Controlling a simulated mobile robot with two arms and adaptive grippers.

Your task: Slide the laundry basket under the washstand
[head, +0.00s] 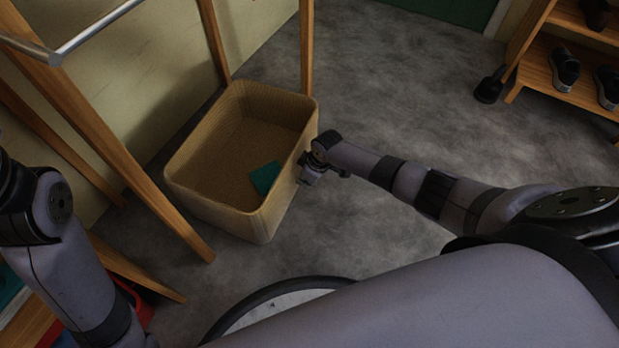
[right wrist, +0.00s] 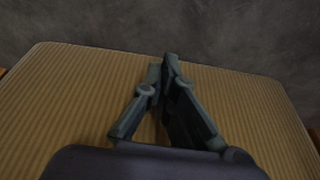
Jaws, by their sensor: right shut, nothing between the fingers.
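The laundry basket (head: 275,211) is a tan, ribbed, open box on the grey floor, with a green cloth (head: 264,177) inside. The washstand (head: 110,137) has slanted wooden legs and a metal rail at upper left. The basket is beside its near leg, and two farther legs meet the basket's far rim in the picture, their lower ends hidden. My right gripper (head: 309,170) is shut and empty at the basket's right side. In the right wrist view, its closed fingers (right wrist: 167,65) lie over the ribbed basket wall (right wrist: 75,100); contact is unclear. My left gripper is out of view.
A wooden shoe rack (head: 543,72) with dark shoes stands at upper right, a black object (head: 490,87) beside it. Open floor lies right of the basket. A plywood wall (head: 125,75) is behind the washstand. Red and teal items are at lower left.

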